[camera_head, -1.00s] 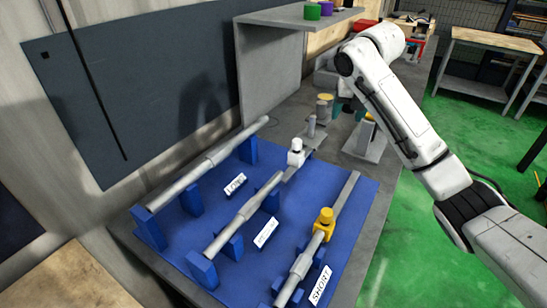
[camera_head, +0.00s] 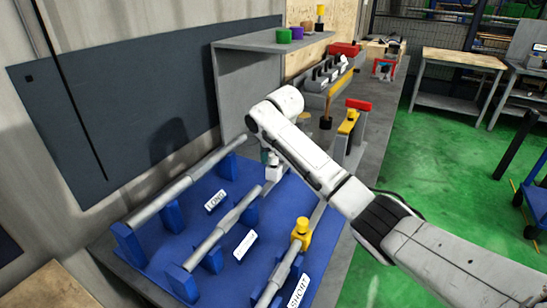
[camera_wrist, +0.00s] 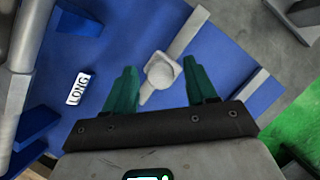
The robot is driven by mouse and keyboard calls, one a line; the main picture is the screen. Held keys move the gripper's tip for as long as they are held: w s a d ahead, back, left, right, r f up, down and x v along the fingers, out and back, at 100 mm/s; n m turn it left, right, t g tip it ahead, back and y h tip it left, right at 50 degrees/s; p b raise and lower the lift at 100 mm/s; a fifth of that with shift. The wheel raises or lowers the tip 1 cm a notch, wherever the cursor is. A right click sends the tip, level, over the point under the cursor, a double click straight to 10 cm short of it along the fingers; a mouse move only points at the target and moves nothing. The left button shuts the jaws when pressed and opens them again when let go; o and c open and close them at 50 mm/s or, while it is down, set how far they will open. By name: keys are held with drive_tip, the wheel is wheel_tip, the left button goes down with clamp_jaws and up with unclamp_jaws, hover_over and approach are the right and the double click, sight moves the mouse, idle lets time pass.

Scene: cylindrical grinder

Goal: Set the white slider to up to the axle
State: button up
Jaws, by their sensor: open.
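The white slider (camera_head: 273,173) sits on its grey rail, beyond the far tip of the middle axle (camera_head: 222,232). In the wrist view the white slider (camera_wrist: 160,70) with its round knob lies between the two green fingers of my gripper (camera_wrist: 163,76). My gripper (camera_head: 268,157) is open, pointing down over the slider, with a gap visible on both sides of it. Contact cannot be told. In the head view my arm covers part of the slider's rail and surroundings.
A yellow slider (camera_head: 301,232) stands on the right rail near the SHORT label (camera_head: 298,290). A long axle (camera_head: 180,187) rests on blue supports at left, near the LONG label (camera_head: 215,200). A grey shelf (camera_head: 270,40) with small coloured pots overhangs behind.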

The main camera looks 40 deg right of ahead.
drive_tip(key=shift+w+d+f, duration=0.1)
drive_tip(key=shift+w+f, duration=0.15)
drive_tip(key=shift+f, duration=0.4)
drive_tip(key=shift+c, duration=0.3)
clamp_jaws()
